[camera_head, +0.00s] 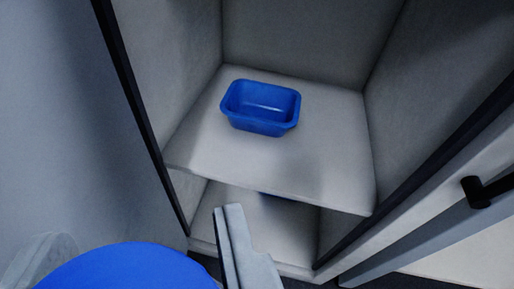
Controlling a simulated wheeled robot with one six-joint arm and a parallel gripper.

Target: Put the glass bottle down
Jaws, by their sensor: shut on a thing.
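A large round blue top (130,268) fills the bottom left of the head camera view, close to the camera. It looks like the cap of the glass bottle; the glass body is below the frame. My gripper (142,250) is shut on the bottle, with one grey finger on each side of the blue top. The held bottle is in front of an open cabinet, apart from its shelf (320,165).
A blue open bin (260,107) stands on the shelf, towards the back left. The shelf is bare to its right and in front. A lower compartment (275,225) holds something blue, mostly hidden. Dark-edged side walls flank the opening; a black handle (487,190) is at right.

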